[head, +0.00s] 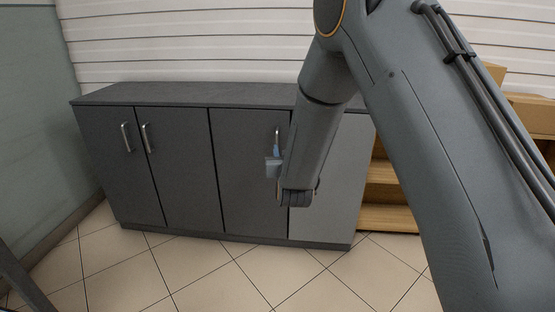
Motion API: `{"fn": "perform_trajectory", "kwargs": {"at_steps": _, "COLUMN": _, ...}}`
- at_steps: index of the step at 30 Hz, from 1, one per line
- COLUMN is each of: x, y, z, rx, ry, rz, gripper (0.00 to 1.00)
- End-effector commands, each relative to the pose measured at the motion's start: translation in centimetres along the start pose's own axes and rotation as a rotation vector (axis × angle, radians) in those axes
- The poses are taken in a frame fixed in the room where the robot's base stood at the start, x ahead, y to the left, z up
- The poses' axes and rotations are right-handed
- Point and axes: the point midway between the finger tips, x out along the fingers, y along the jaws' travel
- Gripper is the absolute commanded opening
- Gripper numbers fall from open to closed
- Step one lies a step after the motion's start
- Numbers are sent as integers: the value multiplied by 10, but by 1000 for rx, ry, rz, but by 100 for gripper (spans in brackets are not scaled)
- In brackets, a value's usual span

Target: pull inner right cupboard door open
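A low dark grey cupboard has a row of doors, all looking closed. The inner right door (240,175) is dark grey, with an upright metal handle (277,133) near its upper right edge. My arm reaches down in front of the right part of the cupboard. My gripper (276,150) is at the lower end of this handle, overlapping it in the picture. It is small and partly hidden by its own wrist. I cannot tell whether its fingers are around the handle or only in front of it. The outer right door (335,200) is lighter grey and partly covered by my arm.
The two left doors have metal handles (126,138) side by side. The cupboard top (190,94) is bare. Wooden shelving or steps (385,195) stand just right of the cupboard. The tiled floor (200,270) before the doors is clear. A greenish wall panel (35,120) is at left.

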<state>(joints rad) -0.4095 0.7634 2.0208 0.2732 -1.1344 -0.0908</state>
Motion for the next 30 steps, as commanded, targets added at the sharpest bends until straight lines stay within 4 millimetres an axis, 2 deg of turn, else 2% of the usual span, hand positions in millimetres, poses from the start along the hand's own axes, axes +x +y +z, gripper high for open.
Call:
{"fn": "perform_trajectory", "kwargs": {"at_steps": 1, "x": 7, "y": -6, "z": 13, "rx": -2, "ry": 26, "rz": -3, "gripper": 30}}
{"fn": "perform_trajectory", "kwargs": {"at_steps": 6, "x": 14, "y": -13, "z": 20, "rx": -4, "ry": 83, "rz": -1, "gripper": 30}}
{"fn": "perform_trajectory", "kwargs": {"at_steps": 11, "x": 24, "y": -14, "z": 19, "rx": -4, "ry": 95, "rz": 0, "gripper": 30}}
{"fn": "perform_trajectory", "kwargs": {"at_steps": 22, "x": 78, "y": -14, "z": 14, "rx": -4, "ry": 93, "rz": 0, "gripper": 30}}
{"fn": "perform_trajectory", "kwargs": {"at_steps": 30, "x": 92, "y": -14, "z": 12, "rx": -5, "ry": 91, "rz": 0, "gripper": 30}}
